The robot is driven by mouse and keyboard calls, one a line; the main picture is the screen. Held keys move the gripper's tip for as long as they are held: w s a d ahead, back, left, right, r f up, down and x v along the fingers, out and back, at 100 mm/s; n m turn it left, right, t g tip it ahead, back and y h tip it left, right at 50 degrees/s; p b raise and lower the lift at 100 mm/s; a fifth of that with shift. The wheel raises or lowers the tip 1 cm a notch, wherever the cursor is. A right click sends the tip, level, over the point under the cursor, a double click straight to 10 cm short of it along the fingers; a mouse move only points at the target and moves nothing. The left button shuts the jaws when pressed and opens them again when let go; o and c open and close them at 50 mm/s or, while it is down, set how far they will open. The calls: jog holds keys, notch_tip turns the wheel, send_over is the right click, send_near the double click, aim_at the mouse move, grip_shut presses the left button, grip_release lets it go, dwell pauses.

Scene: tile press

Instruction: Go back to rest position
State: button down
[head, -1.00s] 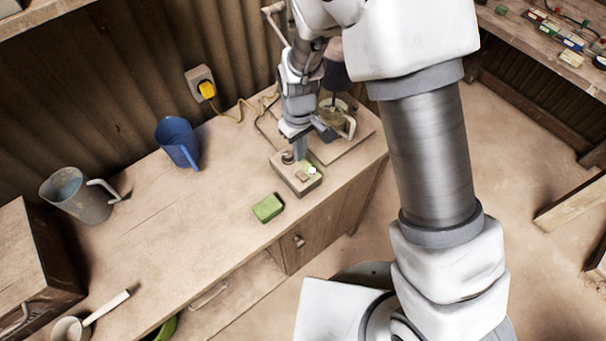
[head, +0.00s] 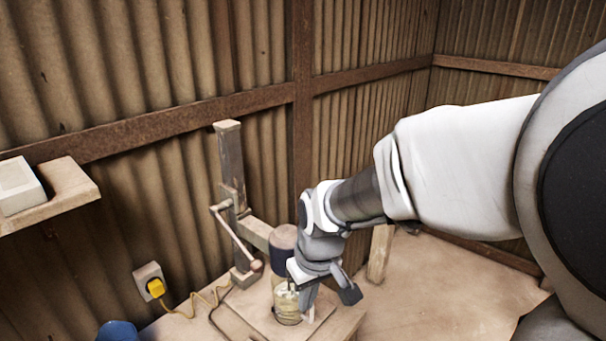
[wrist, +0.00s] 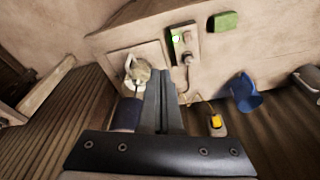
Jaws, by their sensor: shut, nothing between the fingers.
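My gripper (head: 310,303) is shut and empty, in front of the press at the back of the workbench in the head view. In the wrist view its closed fingers (wrist: 160,78) point over the bench, apart from the control box (wrist: 184,42), which shows a lit green spot. The press has an upright post (head: 231,165), a lever (head: 234,234) and a dark cylinder (head: 284,242), with a pale, clear-sided vessel (head: 285,303) below it. My gripper partly hides the press. The control box is out of the head view.
A yellow plug (head: 156,287) sits in a wall socket, with a cable across the bench. A blue jug (wrist: 245,94) and a green block (wrist: 225,21) stand on the bench. A shelf (head: 50,207) juts out at left. Corrugated walls stand behind; open floor (head: 420,290) lies right.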

jog(key=s+d+r+m+t+h, duration=0.1)
jog(key=s+d+r+m+t, duration=0.2)
jog(key=s+d+r, duration=0.8)
jog(key=s+d+m, duration=0.2)
jog(key=shift+s+d+m+t, duration=0.2)
jog(key=shift+m+t, duration=0.1)
jog(key=shift+m, duration=0.1)
